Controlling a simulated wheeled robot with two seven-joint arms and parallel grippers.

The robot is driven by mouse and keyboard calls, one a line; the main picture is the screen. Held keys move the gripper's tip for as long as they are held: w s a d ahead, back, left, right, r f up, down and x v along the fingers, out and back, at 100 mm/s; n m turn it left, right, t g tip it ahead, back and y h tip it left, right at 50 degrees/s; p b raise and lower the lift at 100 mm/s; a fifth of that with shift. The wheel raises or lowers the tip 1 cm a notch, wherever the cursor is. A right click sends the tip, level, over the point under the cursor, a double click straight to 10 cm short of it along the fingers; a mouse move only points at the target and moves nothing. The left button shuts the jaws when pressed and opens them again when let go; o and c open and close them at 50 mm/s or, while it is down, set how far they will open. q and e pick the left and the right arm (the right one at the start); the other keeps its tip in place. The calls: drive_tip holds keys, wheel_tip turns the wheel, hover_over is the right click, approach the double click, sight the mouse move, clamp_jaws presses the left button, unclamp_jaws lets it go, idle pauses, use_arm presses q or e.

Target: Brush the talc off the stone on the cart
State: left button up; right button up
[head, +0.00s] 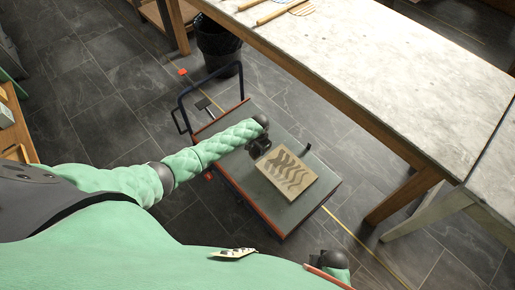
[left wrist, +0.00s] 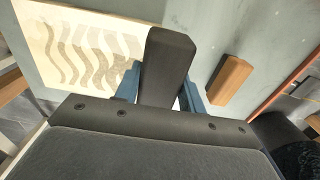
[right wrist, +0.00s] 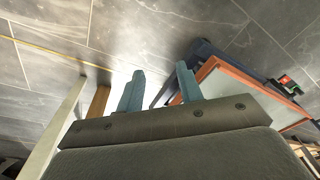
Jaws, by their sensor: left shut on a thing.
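The stone (head: 287,174) is a cream slab with grey-brown wavy bands, lying flat on the cart (head: 232,131). It also shows in the left wrist view (left wrist: 92,45); I cannot tell talc from the pale surface. My left gripper (head: 260,147) is at the stone's upper-left edge in the head view. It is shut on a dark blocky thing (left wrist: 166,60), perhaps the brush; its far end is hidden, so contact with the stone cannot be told. My right gripper (right wrist: 160,90) is open and empty, away from the stone, with the cart beyond it.
A wooden block (left wrist: 230,79) lies on the cart top beside the stone. A dark strip (head: 296,160) is at the stone's right. A long pale-topped table (head: 375,75) stands right of the cart, and a black bin (head: 217,42) behind. Tiled floor is open at left.

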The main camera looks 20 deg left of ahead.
drive_tip(key=shift+s+f, duration=0.3)
drive_tip(key=shift+f, duration=0.25)
drive_tip(key=shift+s+f, duration=0.3)
drive_tip(key=shift+f, duration=0.25)
